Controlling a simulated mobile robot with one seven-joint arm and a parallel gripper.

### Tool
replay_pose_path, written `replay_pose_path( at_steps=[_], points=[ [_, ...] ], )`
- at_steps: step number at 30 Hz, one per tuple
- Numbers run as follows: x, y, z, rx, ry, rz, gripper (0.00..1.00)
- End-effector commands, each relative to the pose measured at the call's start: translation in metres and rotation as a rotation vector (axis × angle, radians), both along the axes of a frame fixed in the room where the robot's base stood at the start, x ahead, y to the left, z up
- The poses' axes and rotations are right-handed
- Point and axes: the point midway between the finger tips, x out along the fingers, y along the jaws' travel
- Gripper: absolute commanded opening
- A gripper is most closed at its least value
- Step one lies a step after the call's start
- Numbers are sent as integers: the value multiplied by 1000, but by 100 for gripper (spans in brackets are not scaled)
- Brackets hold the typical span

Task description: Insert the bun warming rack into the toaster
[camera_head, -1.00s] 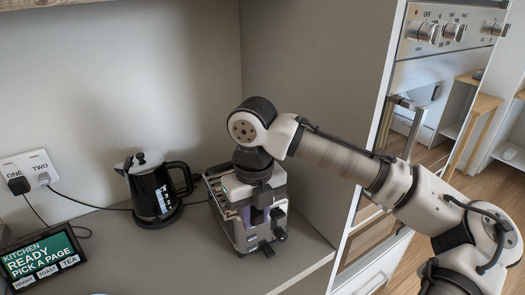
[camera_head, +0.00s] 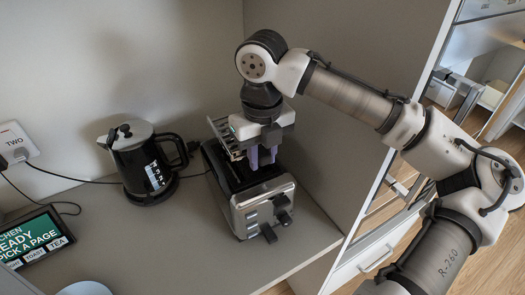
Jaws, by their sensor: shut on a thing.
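The toaster (camera_head: 246,212) is a dark and silver box on the counter, with knobs and a lever on its front end. My gripper (camera_head: 263,158) points down over the toaster, its purple fingers shut on the bun warming rack. The wire rack (camera_head: 226,138) shows mostly to the left of my gripper, at the toaster's back end and above its top. The part between my fingers is hidden by the gripper. I cannot tell whether any part of the rack touches the toaster or enters its slots.
A black and steel kettle (camera_head: 147,168) stands left of the toaster, its handle towards it. A tablet screen (camera_head: 35,238) and part of a pale plate (camera_head: 84,289) are at the lower left. A tall side panel (camera_head: 335,130) stands close on the right. The counter front is clear.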

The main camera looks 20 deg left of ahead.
Motion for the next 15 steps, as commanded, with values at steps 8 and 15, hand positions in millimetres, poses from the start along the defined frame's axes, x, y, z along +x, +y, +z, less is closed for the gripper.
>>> replay_pose_path(
  at_steps=[8, 15],
  points=[
    [-2, -1, -6, 3, 1, 2, 0],
    [-1, -1, -30, 1, 0, 1, 0]
  ],
)
